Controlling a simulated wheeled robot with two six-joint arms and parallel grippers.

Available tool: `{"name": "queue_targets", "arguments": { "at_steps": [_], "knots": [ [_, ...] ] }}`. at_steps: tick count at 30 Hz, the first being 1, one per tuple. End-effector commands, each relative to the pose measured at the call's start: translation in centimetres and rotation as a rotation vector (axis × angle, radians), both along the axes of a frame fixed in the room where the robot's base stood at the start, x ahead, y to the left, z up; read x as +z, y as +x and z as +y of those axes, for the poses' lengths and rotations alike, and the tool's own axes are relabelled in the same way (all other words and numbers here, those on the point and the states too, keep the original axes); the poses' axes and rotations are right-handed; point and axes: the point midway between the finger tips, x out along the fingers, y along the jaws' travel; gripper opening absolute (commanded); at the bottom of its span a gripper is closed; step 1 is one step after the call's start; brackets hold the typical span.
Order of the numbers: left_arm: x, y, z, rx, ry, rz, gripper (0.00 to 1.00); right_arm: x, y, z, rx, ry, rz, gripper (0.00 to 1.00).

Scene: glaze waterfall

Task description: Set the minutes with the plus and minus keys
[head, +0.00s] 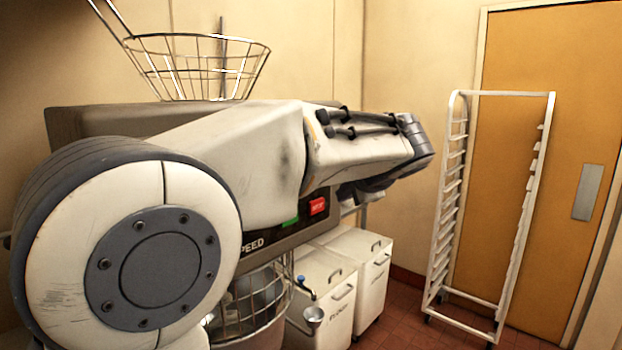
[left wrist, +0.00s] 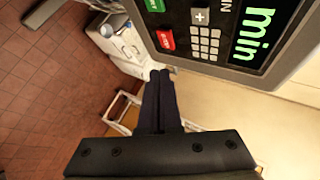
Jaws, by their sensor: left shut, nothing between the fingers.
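In the left wrist view the mixer's dark control panel (left wrist: 222,38) is tilted at the upper right. A plus key (left wrist: 200,16) shows above a small keypad (left wrist: 204,43), and a display with green letters reads "min" (left wrist: 254,32). I cannot make out a minus key. My left gripper (left wrist: 160,74) is shut and empty, its fingertips just below the panel's edge in the picture, apart from the plus key. In the head view my left arm hides most of the panel; a green key (head: 290,222) and a red key (head: 318,206) show. My right gripper is out of view.
A wire basket (head: 205,60) stands above the machine. A wire guard and bowl (head: 250,300) are below the panel. White lidded bins (head: 322,295) stand beside it. A white rack (head: 440,215) stands before the orange door (head: 575,120). Red tiled floor lies between.

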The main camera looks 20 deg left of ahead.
Motion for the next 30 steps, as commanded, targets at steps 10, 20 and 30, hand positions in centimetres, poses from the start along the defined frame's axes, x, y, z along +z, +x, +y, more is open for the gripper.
{"name": "queue_targets", "arguments": {
  "at_steps": [10,20,30],
  "knots": [
    [0.3,0.2,0.2,0.002,0.007,-0.006,0.0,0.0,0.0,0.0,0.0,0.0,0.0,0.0],
    [0.4,1.0,2.7,0.006,0.007,-0.004,0.0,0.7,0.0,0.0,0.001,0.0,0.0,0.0],
    [0.3,2.6,7.0,0.004,0.005,-0.003,0.0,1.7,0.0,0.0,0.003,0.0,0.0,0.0]
  ]
}}
